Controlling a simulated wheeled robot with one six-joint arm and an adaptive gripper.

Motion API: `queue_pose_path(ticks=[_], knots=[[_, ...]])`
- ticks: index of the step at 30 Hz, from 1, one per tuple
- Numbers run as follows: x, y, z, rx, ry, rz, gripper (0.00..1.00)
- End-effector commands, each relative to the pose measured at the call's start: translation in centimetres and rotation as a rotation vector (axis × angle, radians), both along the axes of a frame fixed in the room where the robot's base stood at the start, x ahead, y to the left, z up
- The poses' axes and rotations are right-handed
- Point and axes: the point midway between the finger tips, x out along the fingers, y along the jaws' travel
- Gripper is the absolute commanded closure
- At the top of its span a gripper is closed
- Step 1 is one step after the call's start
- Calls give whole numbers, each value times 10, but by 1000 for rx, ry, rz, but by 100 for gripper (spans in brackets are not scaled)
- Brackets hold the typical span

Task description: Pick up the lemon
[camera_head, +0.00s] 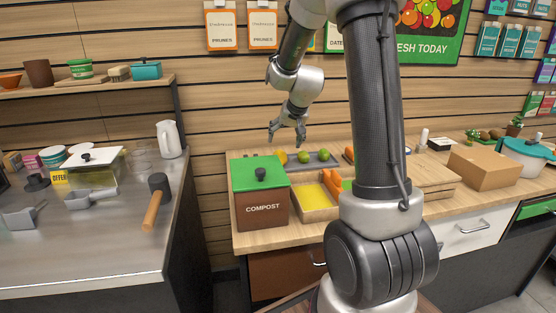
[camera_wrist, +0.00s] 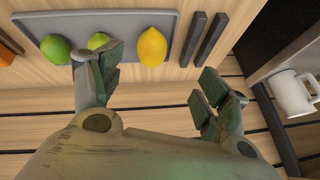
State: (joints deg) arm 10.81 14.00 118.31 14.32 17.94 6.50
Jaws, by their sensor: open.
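The yellow lemon (camera_wrist: 152,47) lies at the right end of a dark grey board (camera_wrist: 85,19) in the wrist view. Two green limes, one (camera_wrist: 55,48) at the left and one (camera_wrist: 100,42) nearer the lemon, lie on the same board. A finger partly covers the nearer lime. My gripper (camera_wrist: 160,80) is open and empty, and the lemon shows beyond its fingertips, between the two fingers. In the head view my gripper (camera_head: 287,132) hangs above the wooden counter, over the board's left end, with the lemon (camera_head: 283,157) below it, apart from it.
A compost bin (camera_head: 262,208) with a green lid stands in front of the board. A wooden crate (camera_head: 312,213) with yellow and orange contents is beside it. Two dark bars (camera_wrist: 203,40) lie right of the lemon.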

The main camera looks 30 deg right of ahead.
Motion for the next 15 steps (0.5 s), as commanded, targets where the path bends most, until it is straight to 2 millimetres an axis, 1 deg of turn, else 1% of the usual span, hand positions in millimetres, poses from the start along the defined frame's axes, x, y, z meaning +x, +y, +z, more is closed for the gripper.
queue_pose_path(ticks=[1, 3, 6, 15], knots=[[10, -8, -14, 4, 0, -23, 24], [19, -14, -26, 9, -7, -47, 24], [28, -19, -37, 10, -13, -63, 24], [46, -19, -71, 11, -12, -65, 24]])
